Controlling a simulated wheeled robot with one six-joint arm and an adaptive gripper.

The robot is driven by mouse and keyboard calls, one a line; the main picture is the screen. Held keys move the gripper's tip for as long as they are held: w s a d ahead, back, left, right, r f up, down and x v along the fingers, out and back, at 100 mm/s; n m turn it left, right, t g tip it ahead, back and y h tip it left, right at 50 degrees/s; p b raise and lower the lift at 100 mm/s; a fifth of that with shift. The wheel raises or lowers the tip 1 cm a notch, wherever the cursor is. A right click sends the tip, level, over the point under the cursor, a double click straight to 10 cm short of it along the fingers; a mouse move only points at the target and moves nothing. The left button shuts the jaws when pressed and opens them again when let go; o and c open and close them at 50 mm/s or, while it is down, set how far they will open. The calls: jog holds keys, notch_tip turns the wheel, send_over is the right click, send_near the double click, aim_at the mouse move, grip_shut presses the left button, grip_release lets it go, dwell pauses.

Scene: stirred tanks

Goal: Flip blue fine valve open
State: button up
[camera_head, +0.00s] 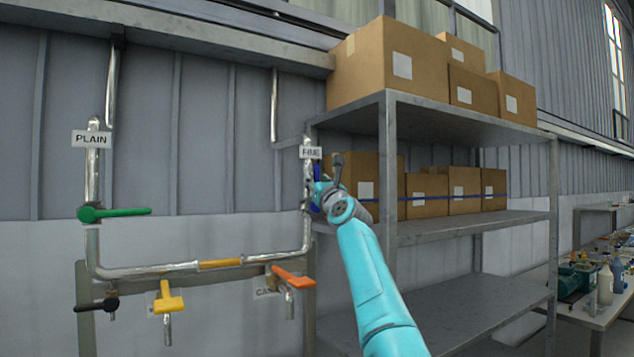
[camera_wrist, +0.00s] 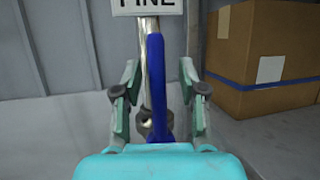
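The blue fine valve handle (camera_wrist: 156,85) stands upright in the wrist view, in front of the metal pipe and below the white FINE sign (camera_wrist: 147,5). My gripper (camera_wrist: 159,75) has its two fingers apart, one on each side of the handle, with gaps visible on both sides. In the head view my gripper (camera_head: 325,178) is at the right pipe, just below the FINE sign (camera_head: 311,152). Only a sliver of the blue handle (camera_head: 317,172) shows there; my gripper and arm hide the rest.
A green-handled valve (camera_head: 112,213) is on the left pipe under the PLAIN sign (camera_head: 91,139). A metal shelf (camera_head: 470,228) with cardboard boxes (camera_head: 388,62) stands close on the right.

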jog(key=shift+s, duration=0.15)
jog(key=v, duration=1.1)
jog(key=shift+s+d+f, duration=0.2)
jog(key=shift+s+f, duration=0.05)
jog(key=shift+s, duration=0.05)
jog(key=shift+f, duration=0.15)
dwell(0.4)
